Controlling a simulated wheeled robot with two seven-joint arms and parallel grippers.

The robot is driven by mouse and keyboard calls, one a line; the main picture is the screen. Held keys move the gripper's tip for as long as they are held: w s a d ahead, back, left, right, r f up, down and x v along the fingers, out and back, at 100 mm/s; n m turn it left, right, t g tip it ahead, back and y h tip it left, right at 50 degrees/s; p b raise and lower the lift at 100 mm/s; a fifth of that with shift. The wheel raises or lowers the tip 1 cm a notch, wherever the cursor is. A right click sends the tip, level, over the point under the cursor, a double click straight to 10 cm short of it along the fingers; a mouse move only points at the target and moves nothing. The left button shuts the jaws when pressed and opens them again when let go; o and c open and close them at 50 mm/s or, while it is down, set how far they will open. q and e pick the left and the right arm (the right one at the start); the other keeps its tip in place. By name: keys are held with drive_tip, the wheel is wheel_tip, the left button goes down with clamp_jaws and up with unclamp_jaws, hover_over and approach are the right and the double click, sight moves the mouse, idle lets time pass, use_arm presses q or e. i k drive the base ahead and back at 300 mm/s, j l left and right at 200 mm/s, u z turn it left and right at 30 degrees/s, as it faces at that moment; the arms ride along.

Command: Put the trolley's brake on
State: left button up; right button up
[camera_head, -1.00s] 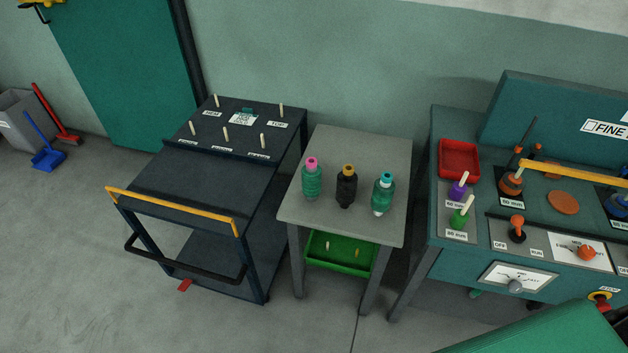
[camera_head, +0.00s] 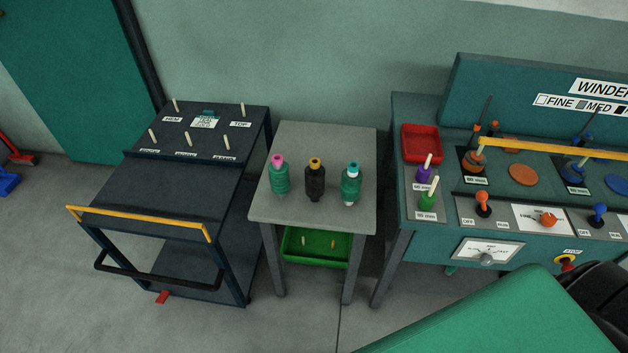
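The dark blue trolley (camera_head: 185,195) stands on the floor at the left, against the wall. It has a yellow handle (camera_head: 138,223) along its front top edge and a black bar (camera_head: 150,270) lower down. A small red pedal (camera_head: 163,297) sticks out near the floor under the front of the trolley; it looks like the brake. I cannot tell from here whether it is up or down. Neither of my grippers is in view.
A grey table (camera_head: 318,218) with several thread cones and a green tray (camera_head: 316,247) below stands right of the trolley. The teal winder bench (camera_head: 400,180) is further right. A green surface (camera_head: 490,325) fills the bottom right. The floor before the trolley is clear.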

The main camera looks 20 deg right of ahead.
sight(164, 294)
drive_tip(key=u, duration=0.95)
